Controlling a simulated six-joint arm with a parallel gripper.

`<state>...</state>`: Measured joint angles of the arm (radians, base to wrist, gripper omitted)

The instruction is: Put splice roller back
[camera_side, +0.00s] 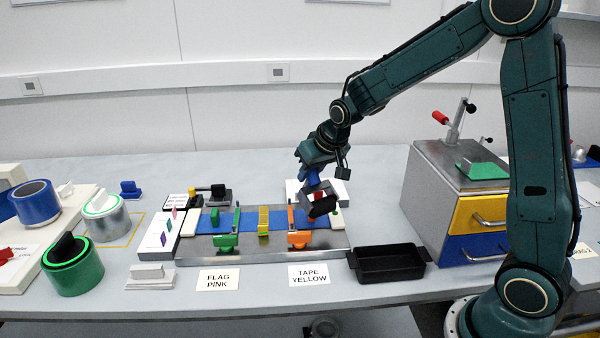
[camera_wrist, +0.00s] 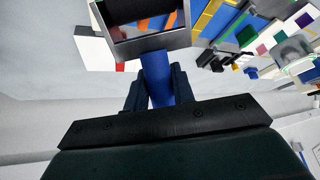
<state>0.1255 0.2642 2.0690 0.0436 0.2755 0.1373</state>
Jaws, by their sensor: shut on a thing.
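My gripper (camera_side: 311,172) is shut on the blue handle of the splice roller (camera_side: 322,206). The roller hangs below the jaws, tilted, and looks black. In the wrist view, the blue handle (camera_wrist: 158,80) stands between the two dark fingers, and the roller's grey metal frame (camera_wrist: 150,42) crosses the top edge with the black roller partly cut off. The roller is above the right end of the splicing plate (camera_side: 335,240), in front of a white block (camera_side: 338,187). I cannot tell whether it touches anything below. The white block (camera_wrist: 95,48) also shows in the wrist view.
A blue strip with green, yellow and orange clamps (camera_side: 299,239) lies across the plate. A black tray (camera_side: 387,263) is at the front right. A grey drawer cabinet (camera_side: 430,197) stands right of it. Tape rolls (camera_side: 73,266) are at left. The table behind the plate is mostly clear.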

